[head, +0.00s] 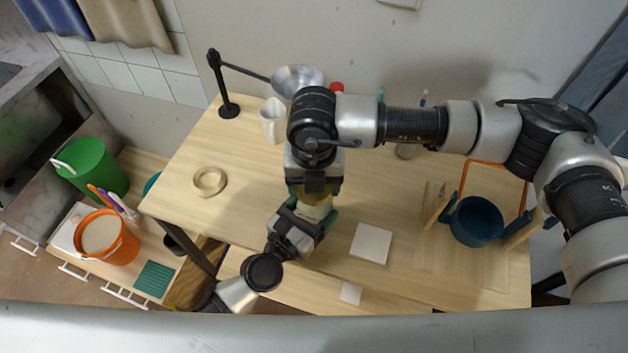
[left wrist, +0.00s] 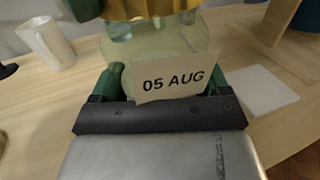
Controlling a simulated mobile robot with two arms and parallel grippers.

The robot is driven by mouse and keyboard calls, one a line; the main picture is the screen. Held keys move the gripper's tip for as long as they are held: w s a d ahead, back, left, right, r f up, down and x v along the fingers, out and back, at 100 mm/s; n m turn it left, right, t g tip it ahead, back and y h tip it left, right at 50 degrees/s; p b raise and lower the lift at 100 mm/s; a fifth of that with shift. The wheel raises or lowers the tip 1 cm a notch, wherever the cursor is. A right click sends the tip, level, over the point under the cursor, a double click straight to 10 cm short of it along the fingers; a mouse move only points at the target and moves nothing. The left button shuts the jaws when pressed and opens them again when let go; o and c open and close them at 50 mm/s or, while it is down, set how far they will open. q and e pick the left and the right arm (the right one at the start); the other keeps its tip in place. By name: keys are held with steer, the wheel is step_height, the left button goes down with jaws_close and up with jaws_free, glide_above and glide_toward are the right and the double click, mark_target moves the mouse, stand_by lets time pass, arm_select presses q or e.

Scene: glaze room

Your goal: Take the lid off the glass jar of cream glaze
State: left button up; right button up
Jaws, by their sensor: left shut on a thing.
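The glass jar (left wrist: 120,55) stands upright on the table, pale glaze inside, with a ridged yellow lid (left wrist: 155,8) on it. A paper tag (left wrist: 175,75) reading "05 AUG" is on its near side. My left gripper (head: 316,218) is shut on the jar body from the front; its green fingers show on both sides in the left wrist view (left wrist: 160,85). My right gripper (head: 315,190) reaches down from above, its green fingers on either side of the lid. One of its fingers is beside the lid in the left wrist view. Whether they press on it is unclear; my right arm hides much.
A white jug (head: 271,122) and a metal funnel on a black stand (head: 228,108) are behind left. A wooden ring (head: 208,181) lies left. A white tile (head: 371,243) lies right of the jar, and a blue pot (head: 476,222) farther right. The table between ring and jar is clear.

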steer(key=n, duration=2.8)
steer(key=shift+r, duration=0.1)
steer(key=n, duration=1.3)
steer(key=shift+n, duration=0.4)
steer(key=n, duration=0.4)
